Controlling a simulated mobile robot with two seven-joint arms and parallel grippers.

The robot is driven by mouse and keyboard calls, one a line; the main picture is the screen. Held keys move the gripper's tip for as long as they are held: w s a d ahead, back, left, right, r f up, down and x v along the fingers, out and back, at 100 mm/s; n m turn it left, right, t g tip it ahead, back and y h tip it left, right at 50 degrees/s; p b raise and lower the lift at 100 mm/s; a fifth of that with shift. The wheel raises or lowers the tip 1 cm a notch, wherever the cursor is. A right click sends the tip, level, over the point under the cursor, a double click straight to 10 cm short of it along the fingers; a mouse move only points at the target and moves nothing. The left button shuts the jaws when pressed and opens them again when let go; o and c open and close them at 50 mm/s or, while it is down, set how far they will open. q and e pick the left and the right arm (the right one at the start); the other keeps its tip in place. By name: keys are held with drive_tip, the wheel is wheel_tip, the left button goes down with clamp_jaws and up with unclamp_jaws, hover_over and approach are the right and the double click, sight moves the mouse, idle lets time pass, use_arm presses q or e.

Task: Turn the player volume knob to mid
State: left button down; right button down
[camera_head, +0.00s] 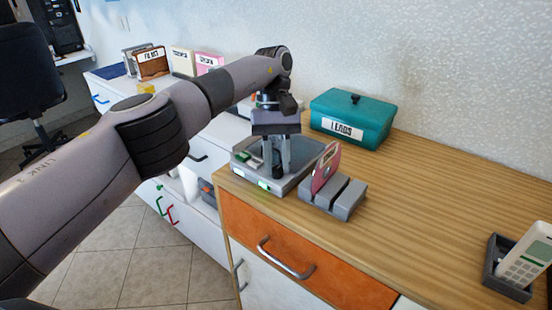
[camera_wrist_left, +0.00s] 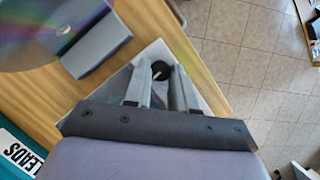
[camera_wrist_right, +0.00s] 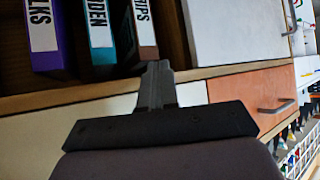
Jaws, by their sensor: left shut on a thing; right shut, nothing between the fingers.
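The player (camera_head: 290,183) is a grey box on the left end of the wooden counter, with a green button, a pale button and lit green spots at its front. The volume knob (camera_wrist_left: 160,70) is dark and round with a pale mark, seen in the left wrist view between my fingers; the fingers hide it in the head view. My left gripper (camera_head: 277,172) points down over the player, its fingers shut on the knob; it also shows in the left wrist view (camera_wrist_left: 160,82). My right gripper (camera_wrist_right: 156,68) is shut and empty before a shelf.
A grey slotted rack (camera_head: 333,196) holding a pink disc (camera_head: 325,168) stands right beside the player. A teal LEADS box (camera_head: 353,117) is behind. A phone in a dark holder (camera_head: 508,268) is at the far right. The middle of the counter is clear.

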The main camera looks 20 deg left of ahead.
use_arm(q)
drive_tip(key=shift+m, duration=0.4)
use_arm(e)
drive_tip(key=shift+d+f, duration=0.1)
use_arm(q)
drive_tip(key=c, duration=1.2)
unclamp_jaws()
use_arm(e)
drive_tip(key=shift+r, duration=0.2)
use_arm(q)
drive_tip(key=shift+d+r, duration=0.1)
drive_tip(key=shift+r, duration=0.05)
use_arm(e)
drive_tip(key=shift+a+r, duration=0.1)
drive_tip(key=shift+a, duration=0.1)
